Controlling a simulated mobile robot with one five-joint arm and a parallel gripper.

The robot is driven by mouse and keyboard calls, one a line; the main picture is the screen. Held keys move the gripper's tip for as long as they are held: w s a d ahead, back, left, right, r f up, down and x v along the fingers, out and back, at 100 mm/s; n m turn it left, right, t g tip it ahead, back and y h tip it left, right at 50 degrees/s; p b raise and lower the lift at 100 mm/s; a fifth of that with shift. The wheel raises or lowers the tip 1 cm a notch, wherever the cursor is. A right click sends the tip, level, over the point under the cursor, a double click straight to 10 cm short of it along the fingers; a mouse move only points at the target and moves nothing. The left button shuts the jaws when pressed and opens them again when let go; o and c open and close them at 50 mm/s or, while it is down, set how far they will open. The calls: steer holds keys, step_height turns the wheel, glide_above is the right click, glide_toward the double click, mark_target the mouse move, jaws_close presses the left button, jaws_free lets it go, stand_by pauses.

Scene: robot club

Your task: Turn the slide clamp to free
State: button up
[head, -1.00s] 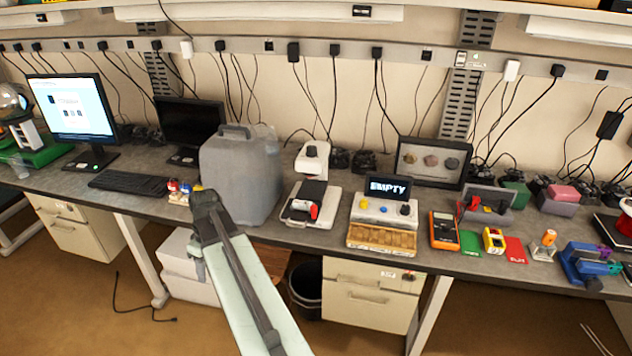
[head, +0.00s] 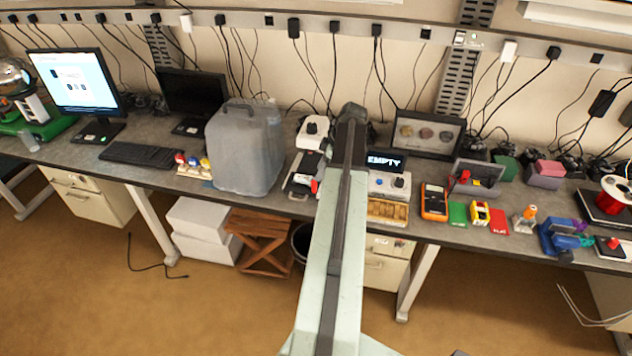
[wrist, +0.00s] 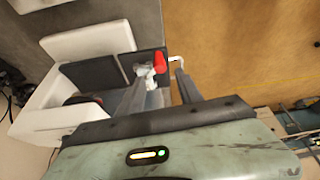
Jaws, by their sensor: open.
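The white instrument (head: 314,134) with a black stage stands on the bench, partly behind my arm in the head view. A small red-tipped lever (head: 314,186), which looks like the slide clamp, shows at its front right side. In the wrist view the red lever tip (wrist: 159,63) and a pale metal part lie beside the dark stage (wrist: 95,80). My gripper (wrist: 165,74) is open, with one finger on each side of the lever. I cannot tell whether either finger touches it. The gripper is hidden in the head view. The clamp's marked positions are not readable.
A grey jerrycan (head: 243,150) stands left of the instrument. A box with an "EMPTY" display (head: 384,162) stands close on its right. An orange multimeter (head: 434,203) and small cards lie further right. The floor in front of the bench is mostly clear.

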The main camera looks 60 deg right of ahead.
mark_target(312, 184)
steer(key=b+x, duration=0.4)
steer(key=x, duration=0.1)
steer(key=shift+f, duration=0.3)
steer(key=shift+r, duration=0.15)
